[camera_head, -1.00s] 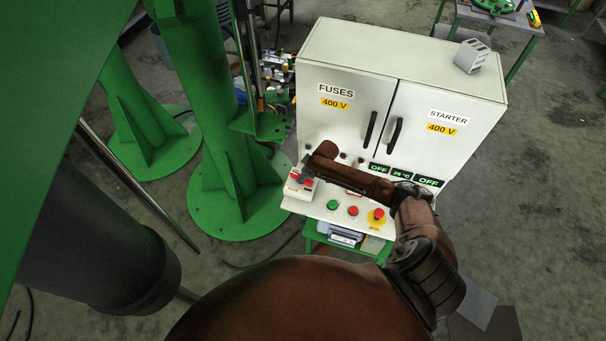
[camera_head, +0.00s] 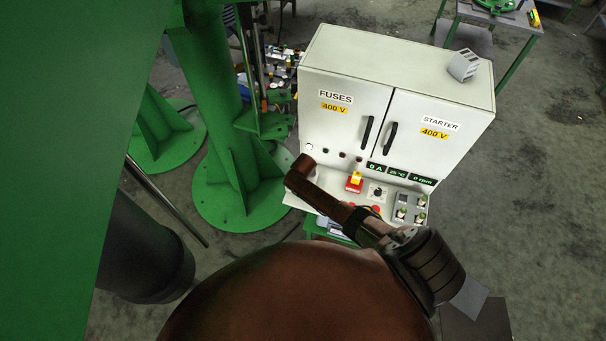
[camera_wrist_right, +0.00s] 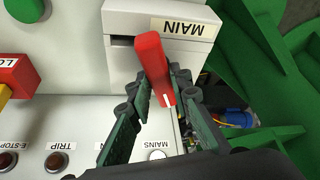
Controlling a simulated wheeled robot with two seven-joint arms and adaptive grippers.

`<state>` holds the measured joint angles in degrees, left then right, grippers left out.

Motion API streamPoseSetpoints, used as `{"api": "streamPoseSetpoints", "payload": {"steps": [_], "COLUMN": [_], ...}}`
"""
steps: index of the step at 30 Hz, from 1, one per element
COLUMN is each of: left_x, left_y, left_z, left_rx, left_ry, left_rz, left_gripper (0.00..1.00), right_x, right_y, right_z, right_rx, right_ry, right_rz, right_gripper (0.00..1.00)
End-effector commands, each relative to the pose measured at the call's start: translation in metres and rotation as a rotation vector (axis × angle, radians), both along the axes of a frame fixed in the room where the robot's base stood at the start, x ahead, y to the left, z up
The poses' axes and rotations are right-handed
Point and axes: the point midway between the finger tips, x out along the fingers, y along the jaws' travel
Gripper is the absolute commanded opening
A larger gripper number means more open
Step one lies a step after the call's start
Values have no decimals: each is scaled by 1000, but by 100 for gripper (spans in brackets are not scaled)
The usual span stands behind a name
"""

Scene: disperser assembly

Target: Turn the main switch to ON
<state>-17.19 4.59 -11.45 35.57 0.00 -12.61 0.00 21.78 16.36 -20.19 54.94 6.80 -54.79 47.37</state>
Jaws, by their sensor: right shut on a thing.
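The main switch is a red handle (camera_wrist_right: 152,62) on a white box (camera_wrist_right: 115,22) with a MAIN label, seen upside down in the right wrist view. My right gripper (camera_wrist_right: 160,92) has its two dark fingers around the handle's near end and is shut on it. In the head view my right arm reaches in front of the control cabinet (camera_head: 345,60) and hides the gripper and the main switch. The cabinet displays (camera_head: 400,173) read 0 A, 25 °C and 0 rpm. My left gripper is not in view.
A red and yellow switch (camera_head: 355,182) and a panel of small buttons (camera_head: 410,207) sit on the cabinet. Lamps labelled MAINS (camera_wrist_right: 157,155), TRIP (camera_wrist_right: 55,161) and E-STOP (camera_wrist_right: 8,160) are near the gripper. A green column (camera_head: 215,110) stands left of the cabinet.

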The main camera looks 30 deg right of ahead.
Motion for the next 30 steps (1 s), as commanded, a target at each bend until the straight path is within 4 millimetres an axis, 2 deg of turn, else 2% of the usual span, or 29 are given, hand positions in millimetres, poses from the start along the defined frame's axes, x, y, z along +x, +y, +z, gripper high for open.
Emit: {"api": "streamPoseSetpoints", "payload": {"steps": [6,15,30], "left_x": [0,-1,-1], "left_y": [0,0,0], "left_z": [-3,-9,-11], "left_rx": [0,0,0], "left_ry": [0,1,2], "left_rz": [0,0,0], "left_gripper": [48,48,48], "right_x": [0,1,1], "right_y": [4,4,4], "right_z": [-2,-2,-2], "right_rx": [4,4,3], "right_ry": [3,3,4], "right_rz": [-178,-344,-413], "right_gripper": [0,0,0]}}
